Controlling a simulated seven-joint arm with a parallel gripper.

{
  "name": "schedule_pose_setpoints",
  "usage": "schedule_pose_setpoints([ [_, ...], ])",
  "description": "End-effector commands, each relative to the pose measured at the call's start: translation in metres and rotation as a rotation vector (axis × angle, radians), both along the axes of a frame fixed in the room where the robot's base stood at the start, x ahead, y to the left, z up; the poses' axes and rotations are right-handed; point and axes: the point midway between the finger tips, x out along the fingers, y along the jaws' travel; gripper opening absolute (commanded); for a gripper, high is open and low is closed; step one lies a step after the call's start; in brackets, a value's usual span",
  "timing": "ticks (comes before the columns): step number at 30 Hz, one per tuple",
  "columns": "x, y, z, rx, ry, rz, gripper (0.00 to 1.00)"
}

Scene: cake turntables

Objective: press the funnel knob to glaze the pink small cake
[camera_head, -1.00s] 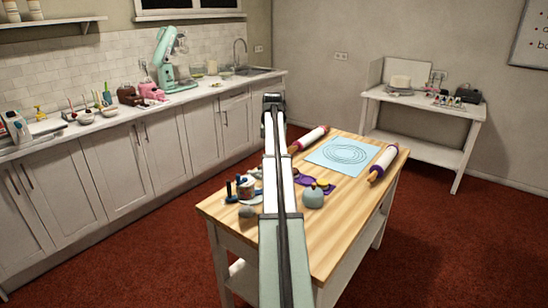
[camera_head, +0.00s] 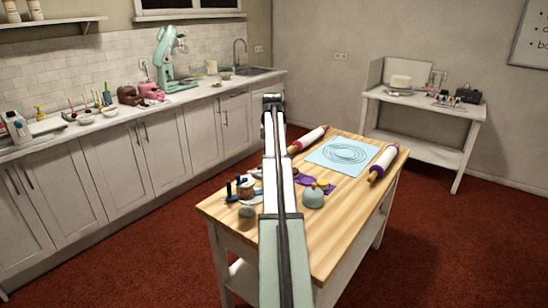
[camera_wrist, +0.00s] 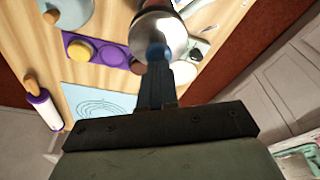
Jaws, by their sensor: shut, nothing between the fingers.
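My gripper (camera_wrist: 155,65) is shut and empty in the wrist view, pointing down over the worktable. A blue knob (camera_wrist: 156,49) on a shiny metal funnel (camera_wrist: 160,28) lies right at the fingertips. I cannot tell whether they touch. The pink small cake is not clearly seen; the funnel may hide it. In the head view my arm hides the gripper and the funnel.
The wooden table (camera_head: 335,240) also holds a light blue mat (camera_head: 343,153), rolling pins (camera_head: 383,163), a mint dome-shaped item (camera_head: 313,197) and small blue-handled tools (camera_head: 238,186). A kitchen counter (camera_head: 130,120) runs along the left; a white side table (camera_head: 425,104) stands at the back right.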

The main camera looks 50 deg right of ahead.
Motion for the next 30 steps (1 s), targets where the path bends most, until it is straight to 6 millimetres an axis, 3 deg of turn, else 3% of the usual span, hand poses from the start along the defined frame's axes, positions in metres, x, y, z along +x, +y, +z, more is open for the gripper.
schedule_pose_setpoints([
  [30,0.000,0.000,-0.020,0.001,0.001,0.000,0.00],
])
